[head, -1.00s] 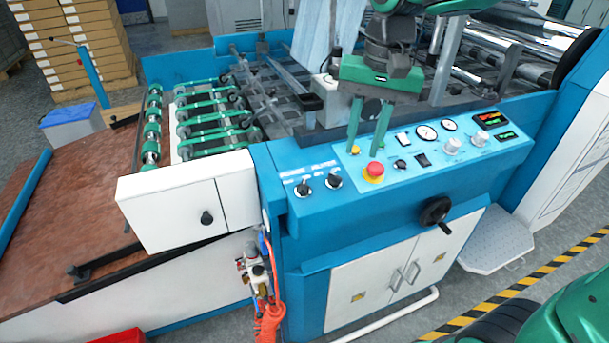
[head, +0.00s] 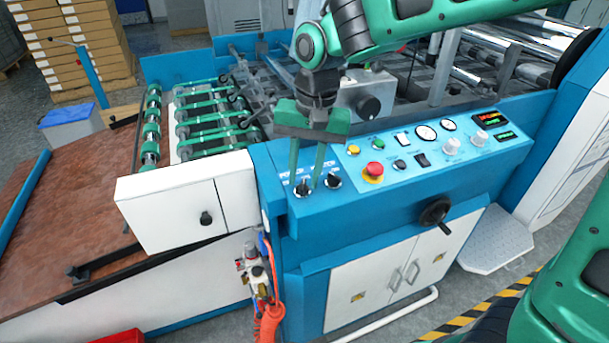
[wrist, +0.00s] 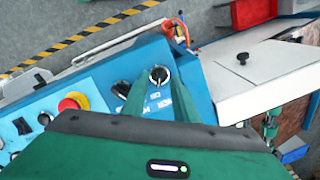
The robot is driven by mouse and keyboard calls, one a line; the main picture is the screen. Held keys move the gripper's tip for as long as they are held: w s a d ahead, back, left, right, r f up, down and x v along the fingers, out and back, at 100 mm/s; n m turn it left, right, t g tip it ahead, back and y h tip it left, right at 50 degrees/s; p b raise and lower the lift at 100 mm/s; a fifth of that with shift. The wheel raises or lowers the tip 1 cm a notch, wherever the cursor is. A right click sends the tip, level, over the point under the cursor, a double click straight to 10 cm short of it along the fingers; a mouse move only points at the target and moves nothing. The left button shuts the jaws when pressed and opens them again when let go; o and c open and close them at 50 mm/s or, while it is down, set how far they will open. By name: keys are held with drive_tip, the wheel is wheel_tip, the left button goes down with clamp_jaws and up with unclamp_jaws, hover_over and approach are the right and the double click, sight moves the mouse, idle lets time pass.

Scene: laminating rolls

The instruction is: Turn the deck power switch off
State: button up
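Two black rotary switches sit at the left end of the blue control panel. The left one (head: 303,190) is in front of my gripper's fingertips; the right one (head: 334,181) is just right of the right finger. The lettering above them is too blurred to say which is deck power. My gripper (head: 306,182) points down, its two green fingers apart with nothing held. In the wrist view, the left switch (wrist: 158,75) shows its pale pointer between the fingertips (wrist: 152,92). I cannot tell whether the fingers touch either switch.
A red emergency button (head: 373,171) stands right of the switches, with a yellow button (head: 354,150), a green button (head: 379,144), gauges and knobs beyond. A black handwheel (head: 436,211) sticks out from the front. A white box (head: 190,200) adjoins the panel's left end.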

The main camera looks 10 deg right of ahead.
drive_tip(key=shift+f, duration=0.65)
clamp_jaws()
drive_tip(key=shift+n, duration=0.3)
drive_tip(key=n+h, duration=0.1)
drive_tip(key=n, duration=0.4)
drive_tip(key=shift+a, duration=0.15)
drive_tip(key=n+h, duration=0.1)
drive_tip(key=n, duration=0.4)
drive_tip(key=shift+n+t, duration=0.3)
drive_tip(key=shift+n, duration=0.1)
